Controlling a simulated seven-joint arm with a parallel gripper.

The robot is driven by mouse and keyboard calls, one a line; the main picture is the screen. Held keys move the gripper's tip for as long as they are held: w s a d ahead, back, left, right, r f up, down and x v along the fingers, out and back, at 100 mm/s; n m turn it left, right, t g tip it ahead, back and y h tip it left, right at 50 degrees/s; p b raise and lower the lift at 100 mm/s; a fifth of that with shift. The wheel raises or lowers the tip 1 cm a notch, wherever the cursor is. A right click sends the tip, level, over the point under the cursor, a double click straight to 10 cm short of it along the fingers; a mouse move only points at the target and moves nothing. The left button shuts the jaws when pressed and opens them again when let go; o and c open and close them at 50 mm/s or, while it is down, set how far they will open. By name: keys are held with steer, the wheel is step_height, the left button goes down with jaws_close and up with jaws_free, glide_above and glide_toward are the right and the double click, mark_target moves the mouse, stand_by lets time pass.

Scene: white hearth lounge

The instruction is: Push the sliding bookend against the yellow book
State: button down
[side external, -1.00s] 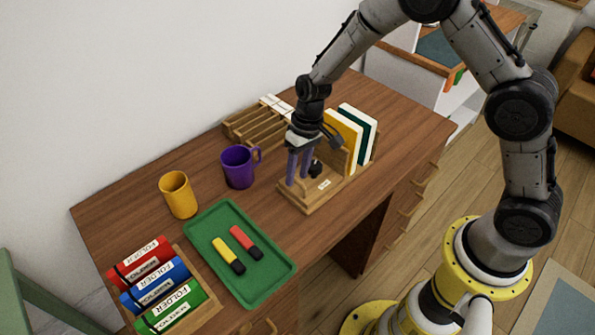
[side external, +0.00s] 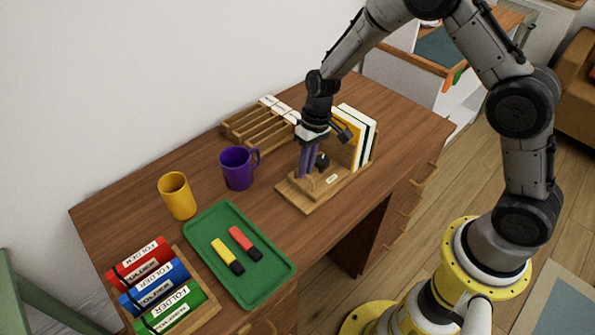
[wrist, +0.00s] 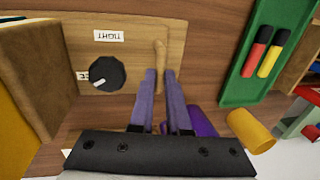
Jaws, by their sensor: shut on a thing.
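The wooden book stand (side external: 292,197) rests on the desk. Its sliding bookend (side external: 343,152) is an upright tan panel beside the yellow book (side external: 354,132); the panel also shows in the wrist view (wrist: 42,75). I cannot tell whether panel and book touch. A black knob (wrist: 103,73) sits between a TIGHT label and a partly hidden label; its white mark points toward the hidden one. My gripper (side external: 307,176) has purple fingers pointing down, shut on a wooden peg (wrist: 160,52) of the bookend's slider. The fingers hide part of the peg.
White and dark green books (side external: 371,130) stand behind the yellow book. A purple mug (side external: 237,170) and wooden rack (side external: 255,127) stand nearby. A yellow mug (side external: 177,197), green tray (side external: 262,285) with two markers, and folder holder (side external: 208,312) are at the left.

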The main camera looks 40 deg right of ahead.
steer(key=shift+d, duration=0.75)
steer(key=c, duration=0.9)
jaws_free()
steer(key=d+r, duration=0.1)
steer(key=r, duration=0.8)
steer(key=d+r, duration=0.1)
steer(key=r, duration=0.3)
steer(key=shift+d+r, duration=0.3)
steer(key=shift+r, duration=0.05)
steer(key=shift+r, duration=0.1)
step_height(320, 180, up, 7)
steer(key=t, duration=0.2)
glide_above(317, 162)
steer(key=s, duration=0.2)
steer(key=s+r+t, duration=0.2)
steer(key=s+r, duration=0.6)
steer(key=s+d+f, duration=0.1)
steer(key=s, duration=0.4)
steer(key=s+d+f+t+h, duration=0.1)
steer(key=s, duration=0.5)
steer(key=s+f+h, duration=0.1)
steer(key=s, duration=0.4)
steer(key=shift+s+d+f+t, duration=0.15)
steer(key=shift+d+f+t, duration=0.15)
steer(key=shift+d, duration=0.1)
